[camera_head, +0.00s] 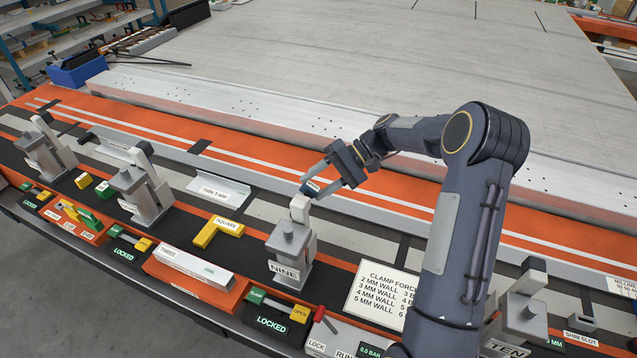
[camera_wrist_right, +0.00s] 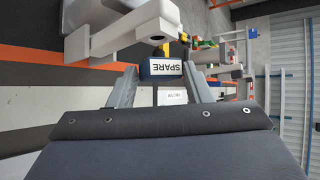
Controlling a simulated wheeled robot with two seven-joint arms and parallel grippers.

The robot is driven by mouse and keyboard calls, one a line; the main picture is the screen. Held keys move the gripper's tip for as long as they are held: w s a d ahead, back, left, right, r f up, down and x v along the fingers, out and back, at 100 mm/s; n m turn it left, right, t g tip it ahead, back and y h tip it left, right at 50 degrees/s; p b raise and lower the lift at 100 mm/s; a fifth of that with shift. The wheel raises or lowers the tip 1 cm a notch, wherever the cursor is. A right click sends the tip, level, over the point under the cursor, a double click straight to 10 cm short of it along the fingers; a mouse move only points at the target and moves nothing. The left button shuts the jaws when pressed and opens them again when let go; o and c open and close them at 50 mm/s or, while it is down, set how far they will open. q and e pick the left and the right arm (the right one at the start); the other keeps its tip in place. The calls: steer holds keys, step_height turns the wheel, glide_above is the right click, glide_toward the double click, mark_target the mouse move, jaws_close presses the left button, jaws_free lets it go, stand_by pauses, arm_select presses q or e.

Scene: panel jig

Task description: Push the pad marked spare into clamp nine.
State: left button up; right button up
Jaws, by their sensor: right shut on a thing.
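The pad marked spare (camera_head: 311,187) is a small dark blue block with a white label. In the right wrist view the pad (camera_wrist_right: 163,68) sits between my two fingers, its label readable upside down. My right gripper (camera_head: 314,186) is shut on it and holds it just above and behind the head of clamp nine. Clamp nine (camera_head: 291,243) is a grey block with a pale upright arm and a NINE plate. In the right wrist view its pale arm (camera_wrist_right: 110,33) is close to the pad; whether they touch I cannot tell. My left gripper is not in view.
Other clamps stand to the left (camera_head: 140,190) and at the lower right (camera_head: 522,312). A yellow square (camera_head: 219,231), a clamp force card (camera_head: 385,290) and a LOCKED box with a green and yellow lever (camera_head: 275,318) are near clamp nine. A long pale panel (camera_head: 400,60) lies behind.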

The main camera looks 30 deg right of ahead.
steer(key=shift+s+a, duration=0.25)
stand_by(0.7)
steer(key=shift+s+a+b, duration=0.2)
steer(key=shift+a+b, duration=0.05)
steer(key=shift+b, duration=0.1)
steer(key=shift+s+a+f, duration=0.1)
steer(key=shift+s+a, duration=0.25)
steer(key=shift+a, duration=0.05)
steer(key=o, duration=1.2)
steer(key=shift+o, duration=0.2)
steer(key=shift+d, duration=0.1)
steer(key=b+v, duration=0.1)
steer(key=v, duration=0.6)
steer(key=shift+d+r+b, duration=0.25)
steer(key=shift+b, duration=0.15)
